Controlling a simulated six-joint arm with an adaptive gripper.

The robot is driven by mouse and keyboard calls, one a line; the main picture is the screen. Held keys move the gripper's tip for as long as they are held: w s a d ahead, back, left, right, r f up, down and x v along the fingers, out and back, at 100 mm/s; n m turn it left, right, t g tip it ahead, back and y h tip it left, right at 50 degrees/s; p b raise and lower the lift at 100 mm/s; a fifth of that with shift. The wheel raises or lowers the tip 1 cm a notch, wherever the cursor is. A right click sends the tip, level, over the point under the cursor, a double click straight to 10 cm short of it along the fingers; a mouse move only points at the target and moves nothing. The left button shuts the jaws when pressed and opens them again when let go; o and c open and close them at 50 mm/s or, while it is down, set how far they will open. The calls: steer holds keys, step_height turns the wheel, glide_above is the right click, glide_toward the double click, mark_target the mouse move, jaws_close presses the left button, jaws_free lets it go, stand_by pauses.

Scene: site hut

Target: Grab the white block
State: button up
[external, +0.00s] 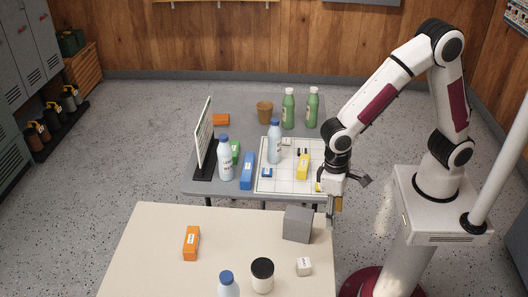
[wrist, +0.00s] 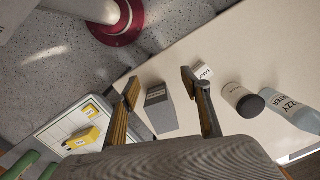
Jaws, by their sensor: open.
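The white block (external: 304,266) is a small labelled cube on the beige table, near its right edge. It also shows in the wrist view (wrist: 204,69), just beyond my gripper's right finger. My gripper (external: 337,205) is open and empty, off the right side of the tables, above and behind the white block in the external view. In the wrist view, the spread fingers (wrist: 160,84) have a grey block (wrist: 158,112) in sight between them, lower down and apart from them.
The grey block (external: 298,223) stands behind the white block. A black-lidded white jar (external: 262,275) is to its left, with a blue-capped bottle (external: 228,285) farther left. An orange block (external: 191,243) lies on the left. The grey table (external: 235,110) behind holds bottles and coloured blocks.

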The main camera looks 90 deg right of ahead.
mark_target(304, 262)
steer(key=w+a+f+m, duration=0.2)
steer(key=m, duration=0.1)
steer(key=w+a+f+m, duration=0.2)
steer(key=w+a+m, duration=0.1)
steer(key=w+a+f+m, duration=0.2)
steer(key=m, duration=0.1)
steer(key=shift+w+a+f+t+y, duration=0.2)
steer(key=shift+w+t+y, duration=0.1)
steer(key=shift+y, duration=0.1)
steer(key=shift+w+a+m, duration=0.15)
steer(key=shift+w+m, duration=0.05)
steer(key=shift+m, duration=1.1)
steer(key=shift+a+f, duration=0.2)
steer(key=shift+f, duration=1.05)
steer(key=shift+a+f, duration=0.2)
steer(key=shift+f, duration=2.4)
